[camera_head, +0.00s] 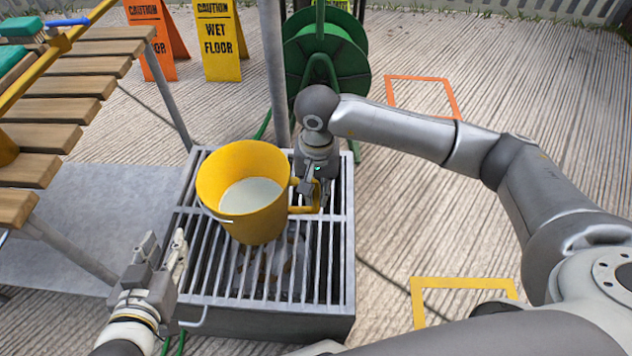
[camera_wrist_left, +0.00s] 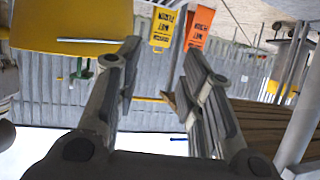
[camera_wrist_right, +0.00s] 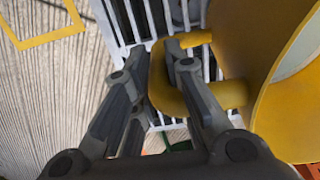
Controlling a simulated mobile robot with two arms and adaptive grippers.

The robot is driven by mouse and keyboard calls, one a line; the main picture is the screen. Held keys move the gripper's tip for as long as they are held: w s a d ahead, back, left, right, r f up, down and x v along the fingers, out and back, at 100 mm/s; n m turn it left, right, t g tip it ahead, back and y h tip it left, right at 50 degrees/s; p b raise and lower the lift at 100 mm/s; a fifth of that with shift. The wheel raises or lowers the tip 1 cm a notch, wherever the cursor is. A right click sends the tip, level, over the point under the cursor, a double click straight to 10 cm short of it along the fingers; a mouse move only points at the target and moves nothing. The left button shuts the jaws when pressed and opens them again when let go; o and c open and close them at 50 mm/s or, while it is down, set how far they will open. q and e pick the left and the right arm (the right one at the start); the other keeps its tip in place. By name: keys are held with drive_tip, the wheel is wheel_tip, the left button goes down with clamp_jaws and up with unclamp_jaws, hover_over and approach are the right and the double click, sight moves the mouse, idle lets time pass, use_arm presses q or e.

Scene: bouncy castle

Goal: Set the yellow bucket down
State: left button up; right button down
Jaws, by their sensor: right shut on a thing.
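The yellow bucket (camera_head: 243,222) holds a pale liquid and is at the metal grate (camera_head: 330,275), near its back left part, slightly tilted in the head view. Whether its base touches the bars I cannot tell. My right gripper (camera_head: 318,203) is shut on the bucket's side handle (camera_head: 302,209). In the right wrist view the fingers (camera_wrist_right: 165,75) are on either side of the handle (camera_wrist_right: 215,98). My left gripper (camera_head: 163,245) is open and empty, at the front left of the grate. In the left wrist view the bucket's edge (camera_wrist_left: 65,25) shows.
A wooden slatted table (camera_head: 60,100) with brushes stands at the left. A green hose reel (camera_head: 325,60) and a metal post (camera_head: 272,70) stand behind the grate. Wet floor signs (camera_head: 218,42) stand at the back. Orange (camera_head: 425,78) and yellow (camera_head: 465,282) floor outlines lie at the right.

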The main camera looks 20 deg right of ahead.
drive_tip(key=shift+w+a+f, duration=0.1)
drive_tip(key=shift+f, duration=0.35)
drive_tip(key=c, duration=1.9)
unclamp_jaws()
drive_tip(key=shift+f, duration=0.15)
drive_tip(key=o, duration=0.5)
drive_tip(key=shift+c, duration=0.2)
use_arm(q)
drive_tip(key=shift+w+d+r+t, duration=0.15)
drive_tip(key=shift+w+r+t, duration=0.15)
drive_tip(key=shift+r, duration=0.25)
